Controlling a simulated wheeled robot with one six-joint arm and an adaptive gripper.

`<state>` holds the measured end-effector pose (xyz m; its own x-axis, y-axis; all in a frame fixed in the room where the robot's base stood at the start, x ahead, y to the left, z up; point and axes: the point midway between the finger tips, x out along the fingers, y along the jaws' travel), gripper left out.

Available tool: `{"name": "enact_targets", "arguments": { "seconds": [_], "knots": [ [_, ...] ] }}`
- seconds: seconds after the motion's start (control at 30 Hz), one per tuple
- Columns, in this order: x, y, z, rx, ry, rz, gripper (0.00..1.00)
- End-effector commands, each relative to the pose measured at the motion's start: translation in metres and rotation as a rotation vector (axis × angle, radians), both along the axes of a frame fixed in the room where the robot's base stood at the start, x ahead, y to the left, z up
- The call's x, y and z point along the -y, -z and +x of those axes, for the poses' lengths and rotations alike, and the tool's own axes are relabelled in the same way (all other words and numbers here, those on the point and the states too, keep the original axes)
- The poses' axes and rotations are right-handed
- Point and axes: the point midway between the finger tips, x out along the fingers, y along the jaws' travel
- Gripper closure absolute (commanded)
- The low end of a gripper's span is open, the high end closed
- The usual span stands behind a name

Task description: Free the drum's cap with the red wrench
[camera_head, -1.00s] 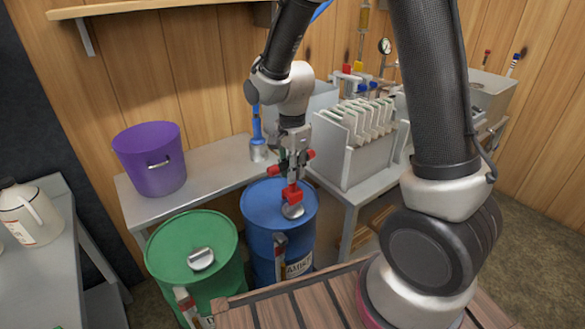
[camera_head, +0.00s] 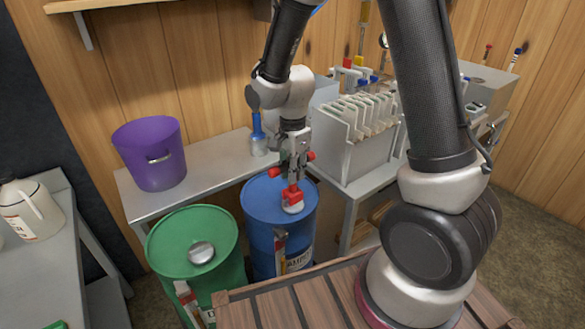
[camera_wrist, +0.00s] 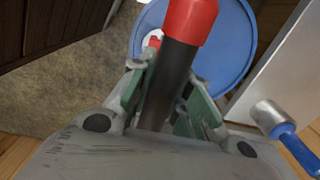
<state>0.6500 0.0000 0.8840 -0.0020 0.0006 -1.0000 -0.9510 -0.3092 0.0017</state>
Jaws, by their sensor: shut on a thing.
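The red wrench (camera_head: 292,196) has red grip ends on a dark bar and a red lower end. My gripper (camera_head: 293,165) is shut on it above the blue drum. In the wrist view, my gripper's green pads (camera_wrist: 172,100) stand on either side of the wrench's dark bar (camera_wrist: 170,80), with a red end beyond. The blue drum (camera_head: 262,205) stands upright. The wrench's red lower end is over its pale cap (camera_head: 293,209), which is mostly hidden. I cannot tell how fully they engage. The drum top also shows in the wrist view (camera_wrist: 238,45).
A green drum (camera_head: 178,235) with a silver cap (camera_head: 201,252) stands at left. A purple bucket (camera_head: 150,155) and a blue-handled tool (camera_head: 257,135) are on the metal bench (camera_head: 205,180) behind. A pale box with upright plates (camera_head: 355,145) stands close right of my gripper.

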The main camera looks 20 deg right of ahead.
Motion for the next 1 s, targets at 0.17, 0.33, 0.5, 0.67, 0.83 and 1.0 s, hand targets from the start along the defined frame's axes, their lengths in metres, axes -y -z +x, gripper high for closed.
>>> {"name": "enact_targets", "arguments": {
  "seconds": [0.17, 0.33, 0.5, 0.67, 0.83, 1.0],
  "knots": [
    [0.0, 0.001, 0.0, 0.001, 0.0, 0.0, 1.0],
    [0.0, 0.001, 0.0, 0.001, 0.0, 0.0, 1.0],
    [0.0, 0.004, 0.0, 0.001, 0.0, 0.0, 1.0],
    [0.0, 0.009, 0.001, 0.001, 0.0, 0.0, 1.0],
    [0.0, 0.013, 0.001, 0.001, 0.0, 0.0, 1.0],
    [0.0, 0.013, 0.001, 0.001, 0.0, 0.0, 1.0]
  ]
}}
